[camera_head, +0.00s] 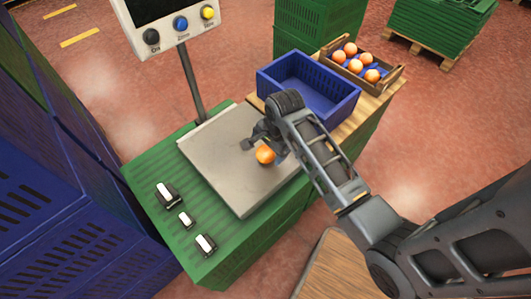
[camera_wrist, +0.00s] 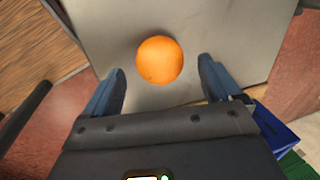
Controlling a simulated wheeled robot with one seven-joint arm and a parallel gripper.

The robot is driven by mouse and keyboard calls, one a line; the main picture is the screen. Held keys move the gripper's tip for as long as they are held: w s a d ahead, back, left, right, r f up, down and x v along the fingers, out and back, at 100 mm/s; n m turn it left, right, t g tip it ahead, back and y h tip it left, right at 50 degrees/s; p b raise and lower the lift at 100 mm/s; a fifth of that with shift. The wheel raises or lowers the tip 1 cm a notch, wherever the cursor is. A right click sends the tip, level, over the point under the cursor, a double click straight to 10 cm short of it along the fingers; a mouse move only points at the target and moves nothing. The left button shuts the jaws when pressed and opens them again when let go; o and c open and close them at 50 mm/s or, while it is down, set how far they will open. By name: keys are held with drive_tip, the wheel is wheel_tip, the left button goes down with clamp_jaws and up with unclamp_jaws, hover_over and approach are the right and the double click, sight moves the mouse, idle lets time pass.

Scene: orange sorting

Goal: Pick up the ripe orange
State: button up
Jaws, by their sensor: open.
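One orange (camera_head: 265,155) lies on the grey scale plate (camera_head: 225,180), near its right side. My gripper (camera_head: 262,142) is beside and above it in the head view, and my wrist partly covers the area. In the wrist view the orange (camera_wrist: 159,60) sits ahead of my gripper (camera_wrist: 162,82), roughly centred between the two fingers and a little beyond their tips. The fingers are apart with nothing between them. I cannot tell the exact height of the gripper above the plate.
An empty blue crate (camera_head: 335,108) stands behind the scale. A wooden box (camera_head: 397,73) with several oranges is farther back. A display on a post (camera_head: 190,85) rises at the plate's back left. Several small weights (camera_head: 168,194) sit on the green surface at left.

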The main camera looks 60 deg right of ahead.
drive_tip(key=shift+x, duration=1.3)
drive_tip(key=shift+c, duration=0.4)
drive_tip(key=c, duration=1.1)
drive_tip(key=shift+r, duration=0.1)
